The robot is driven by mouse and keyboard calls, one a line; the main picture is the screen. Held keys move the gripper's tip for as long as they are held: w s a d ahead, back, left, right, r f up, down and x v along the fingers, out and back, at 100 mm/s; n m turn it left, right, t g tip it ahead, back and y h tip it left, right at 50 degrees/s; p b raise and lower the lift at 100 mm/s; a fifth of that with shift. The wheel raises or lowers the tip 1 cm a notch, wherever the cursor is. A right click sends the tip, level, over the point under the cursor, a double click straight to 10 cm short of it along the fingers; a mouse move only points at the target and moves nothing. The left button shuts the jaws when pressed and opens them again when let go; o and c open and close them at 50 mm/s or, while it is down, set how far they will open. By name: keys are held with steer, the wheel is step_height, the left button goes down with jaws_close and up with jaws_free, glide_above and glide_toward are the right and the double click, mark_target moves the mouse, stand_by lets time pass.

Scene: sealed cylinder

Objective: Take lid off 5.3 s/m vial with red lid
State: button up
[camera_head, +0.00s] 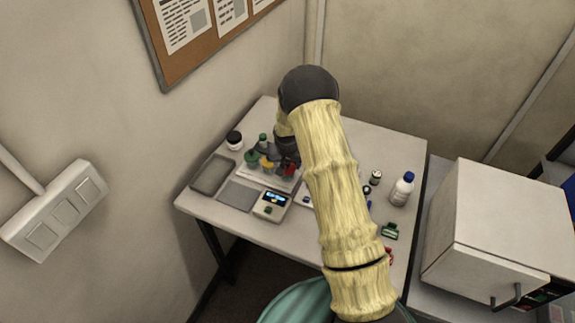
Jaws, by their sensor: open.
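A small group of vials with coloured lids stands on a pale tray or rack on the table. One shows a red lid (289,170) at the right of the group. Next to it are a yellow lid (266,163) and a green lid (252,157). The labels are too small to read, so I cannot tell which vial is 5.3 s/m. My gripper (277,157) is open and points down, just above and among the lids. My arm hides part of it, and I cannot tell whether its fingers touch any lid.
A scale with a lit display (272,203) stands in front of the vials. A grey tray (212,175) and a black-lidded jar (234,139) are at the left. A blue-capped bottle (402,188) stands at the right, beside a box-shaped oven (497,225). My arm covers the table's middle.

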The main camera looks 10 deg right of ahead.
steer(key=shift+c, duration=0.3)
steer(key=c, duration=0.6)
steer(key=shift+o, duration=0.2)
step_height(320, 180, up, 10)
steer(key=b, duration=0.3)
steer(key=shift+b, duration=0.3)
